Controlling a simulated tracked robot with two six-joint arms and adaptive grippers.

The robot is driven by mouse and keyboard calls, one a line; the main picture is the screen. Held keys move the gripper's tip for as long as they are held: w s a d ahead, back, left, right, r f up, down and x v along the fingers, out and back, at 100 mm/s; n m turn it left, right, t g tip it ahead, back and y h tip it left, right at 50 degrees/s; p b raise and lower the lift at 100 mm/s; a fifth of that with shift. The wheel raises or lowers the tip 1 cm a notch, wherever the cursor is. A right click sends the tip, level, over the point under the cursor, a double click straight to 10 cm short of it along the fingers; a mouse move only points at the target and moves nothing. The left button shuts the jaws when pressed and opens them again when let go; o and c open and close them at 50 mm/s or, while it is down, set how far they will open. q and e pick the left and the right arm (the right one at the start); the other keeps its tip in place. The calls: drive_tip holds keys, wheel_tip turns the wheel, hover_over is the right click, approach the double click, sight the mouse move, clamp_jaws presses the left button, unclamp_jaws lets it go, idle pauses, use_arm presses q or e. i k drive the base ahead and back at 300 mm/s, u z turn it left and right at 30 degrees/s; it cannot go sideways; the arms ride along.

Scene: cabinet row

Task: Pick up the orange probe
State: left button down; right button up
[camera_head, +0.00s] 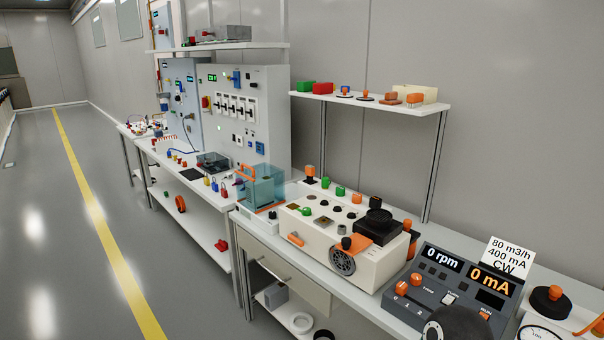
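No single item is clearly recognisable as the orange probe. A small orange rod-like piece (296,239) lies against the front of the cream device (362,268) on the bench. A larger orange piece (355,244) sits on the same device beside a black round part. An orange-topped black item (549,299) stands at the far right, with an orange cable-like strip (590,325) at the picture's edge. Neither of my grippers shows in the head view.
A grey control console (455,284) with displays stands on the bench at the right. A teal transparent box (262,187) stands left of the cream device. A wall shelf (375,101) overhangs the bench. The floor (60,225) at the left is clear.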

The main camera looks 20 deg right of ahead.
sight(310, 170)
drive_tip(key=u, duration=0.1)
drive_tip(key=i, duration=1)
drive_tip(key=z, duration=0.1)
